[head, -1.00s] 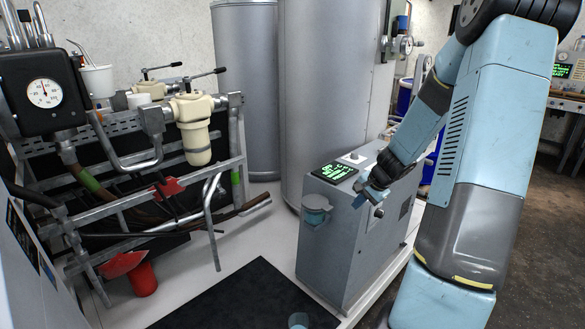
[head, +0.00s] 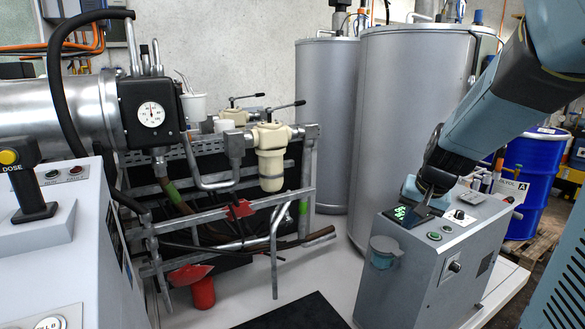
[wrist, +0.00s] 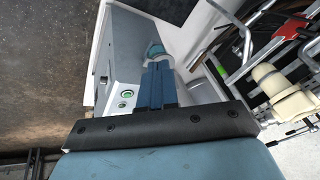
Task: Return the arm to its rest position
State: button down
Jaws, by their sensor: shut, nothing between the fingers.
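My gripper (head: 424,203) is at the end of my blue arm, which comes in from the upper right of the head view. It is low over the top of the grey control cabinet (head: 400,275), near its lit green display. I cannot tell whether it touches the cabinet. In the wrist view the two dark blue fingers (wrist: 158,85) lie together and hold nothing. The cabinet (wrist: 122,70) shows behind them, with a green-ringed button and a blue-grey cup on its side.
A pipe rack (head: 230,195) with a gauge and cream filter stands to the left. A console with a DOSE lever (head: 32,185) is at far left. Tall grey tanks (head: 410,120) stand behind the cabinet. A blue drum (head: 535,165) sits on a pallet at right.

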jog(key=s+a+r+n, duration=0.2)
jog(key=s+r, duration=0.2)
jog(key=s, duration=0.4)
jog(key=s+a+r+n+t+h, duration=0.1)
jog(key=s+a+r+n, duration=0.1)
jog(key=s+r, duration=0.3)
jog(key=s, duration=0.4)
jog(key=shift+n, duration=0.3)
jog(key=shift+s, duration=0.1)
